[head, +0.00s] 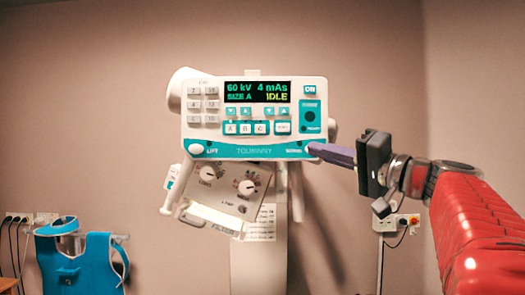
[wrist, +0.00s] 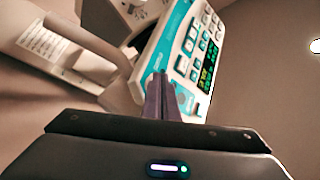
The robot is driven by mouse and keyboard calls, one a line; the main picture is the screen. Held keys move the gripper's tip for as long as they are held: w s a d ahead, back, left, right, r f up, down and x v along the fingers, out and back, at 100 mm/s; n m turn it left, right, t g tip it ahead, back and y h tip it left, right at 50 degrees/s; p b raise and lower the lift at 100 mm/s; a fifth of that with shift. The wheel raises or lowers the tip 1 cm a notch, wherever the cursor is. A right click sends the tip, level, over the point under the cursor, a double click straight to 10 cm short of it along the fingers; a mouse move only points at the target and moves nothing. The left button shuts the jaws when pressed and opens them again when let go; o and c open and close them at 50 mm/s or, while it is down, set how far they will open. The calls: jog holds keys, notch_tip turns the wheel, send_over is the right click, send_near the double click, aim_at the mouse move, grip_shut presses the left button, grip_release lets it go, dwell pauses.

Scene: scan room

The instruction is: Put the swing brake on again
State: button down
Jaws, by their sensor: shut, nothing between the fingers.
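The control panel (head: 254,118) is a white box with a teal lower strip, on a stand. Its display (head: 257,91) reads 60 kV, 4 mAs, SIZE A, IDLE. A round white button (head: 197,149) marked LIFT sits at the strip's left end. The right end has a small label, too blurred to read surely; my fingertips cover most of the spot beside it. My gripper (head: 313,149) is shut and empty, its purple fingers pointing left at that corner. In the wrist view the closed fingertips (wrist: 160,77) overlap the panel's edge (wrist: 178,38); I cannot tell whether they touch.
A tilted collimator box (head: 222,189) with two dials and a handle hangs below the panel. The stand's column (head: 258,264) runs down behind. A blue apron (head: 82,262) hangs at lower left. Wall boxes with cables (head: 398,222) are at right.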

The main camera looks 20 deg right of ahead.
jog(key=shift+s+a, duration=0.35)
jog(key=shift+s, duration=0.35)
jog(key=s, duration=0.1)
jog(key=s+a, duration=0.1)
jog(key=s, duration=0.1)
jog(key=s+a, duration=0.1)
jog(key=shift+s+a, duration=0.1)
jog(key=shift+s, duration=0.15)
dwell(0.4)
dwell(0.6)
